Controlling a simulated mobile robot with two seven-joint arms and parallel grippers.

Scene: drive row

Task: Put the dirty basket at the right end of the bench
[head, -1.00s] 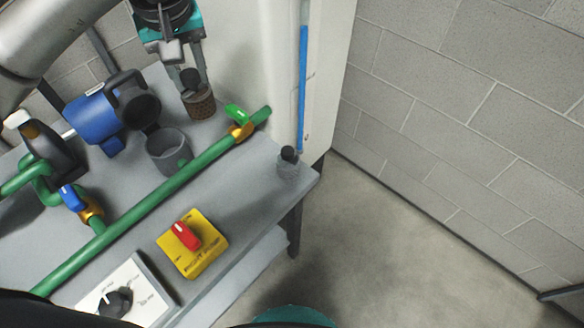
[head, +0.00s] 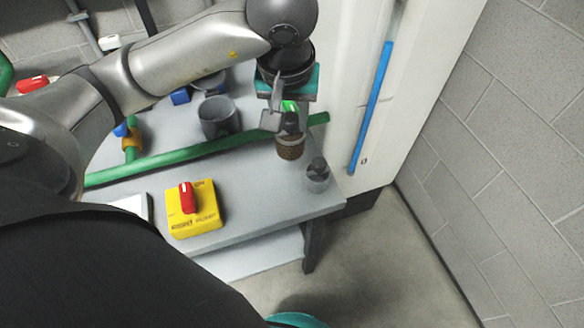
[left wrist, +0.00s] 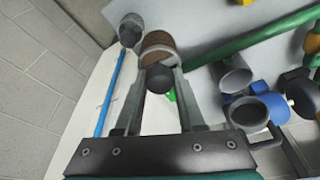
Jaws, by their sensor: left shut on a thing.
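The dirty basket (head: 290,148) is a small brown mesh cup with a dark knob on top. My left gripper (head: 287,122) is shut on its knob and holds it upright near the bench's right end. In the left wrist view the brown basket (left wrist: 161,44) sits just past the fingertips (left wrist: 160,76). A second, grey basket (head: 317,178) with a dark knob stands at the bench's right front corner, just right of the brown one. It also shows in the left wrist view (left wrist: 131,31). My right gripper is not in view. The bench (head: 262,198) is grey.
A green pipe (head: 190,156) runs along the bench behind the baskets. An open grey cup (head: 219,118) stands behind it. A yellow switch box (head: 194,208) with a red knob is at the front. A white panel with a blue tube (head: 371,105) rises behind the right end.

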